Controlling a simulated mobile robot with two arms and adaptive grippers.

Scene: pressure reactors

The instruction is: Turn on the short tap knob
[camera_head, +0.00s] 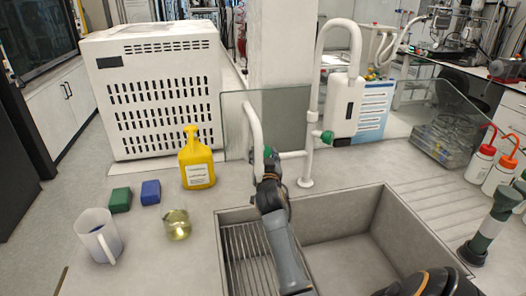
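The short tap (254,134) is a white pipe at the back of the sink, left of the tall white tap (317,75). A green knob (268,152) sits beside the short tap, and another green knob (327,137) is on the tall tap. An arm of mine rises from the bottom middle over the sink, leaning in from the right; I take it as my right one. Its dark gripper (270,168) is right at the short tap's knob and partly covers it. The fingers are too small and dark to tell their opening or contact. My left gripper is not in view.
The grey sink (350,212) has a drying rack (246,255) on its left. A yellow bottle (197,166), green block (120,199), blue block (151,192), white mug (99,237) and beaker (177,225) stand left. Clear panels stand behind. Red-capped bottles (480,164) stand right.

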